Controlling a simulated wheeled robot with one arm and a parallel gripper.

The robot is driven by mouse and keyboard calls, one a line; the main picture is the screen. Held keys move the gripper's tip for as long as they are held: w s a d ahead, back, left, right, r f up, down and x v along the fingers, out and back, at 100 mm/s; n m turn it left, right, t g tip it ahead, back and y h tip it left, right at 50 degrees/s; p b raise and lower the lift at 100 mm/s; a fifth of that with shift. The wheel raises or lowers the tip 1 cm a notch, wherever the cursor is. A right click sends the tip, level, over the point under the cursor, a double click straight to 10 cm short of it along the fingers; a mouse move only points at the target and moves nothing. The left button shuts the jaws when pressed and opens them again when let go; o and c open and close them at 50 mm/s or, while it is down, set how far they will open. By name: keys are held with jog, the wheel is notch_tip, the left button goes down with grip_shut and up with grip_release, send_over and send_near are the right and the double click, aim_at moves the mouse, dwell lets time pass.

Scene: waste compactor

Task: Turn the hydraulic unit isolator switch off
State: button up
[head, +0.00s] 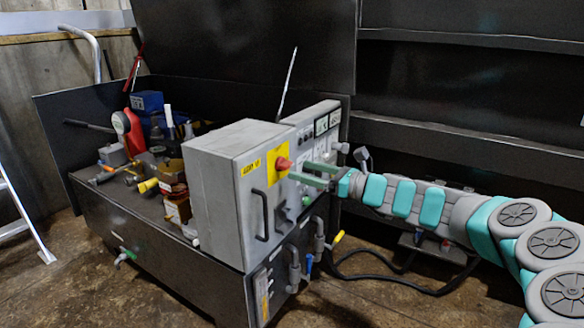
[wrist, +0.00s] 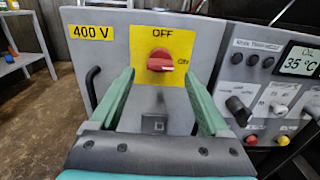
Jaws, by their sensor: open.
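The isolator switch is a red rotary knob (wrist: 160,60) on a yellow plate (wrist: 175,40), marked OFF above and ON to the right. Its handle lies roughly sideways, with a pale mark near its lower right, toward ON. In the head view the knob (head: 283,164) looks orange-red on the grey cabinet (head: 222,190). My gripper (wrist: 160,76) is open, its green fingers to the left and right of the knob as seen in the wrist view. In the head view my gripper (head: 301,172) is close in front of the knob. I see no contact.
A yellow 400 V label (wrist: 91,32) is left of the switch. A dark handle (head: 260,214) stands out from the cabinet front. Right of it is a control panel (wrist: 268,95) with knobs and a display (wrist: 300,61). Tools and boxes (head: 150,135) crowd the bench behind.

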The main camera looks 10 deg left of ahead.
aim_at(290, 167)
jog(key=shift+x, duration=2.15)
jog(key=shift+c, duration=0.3)
grip_shut()
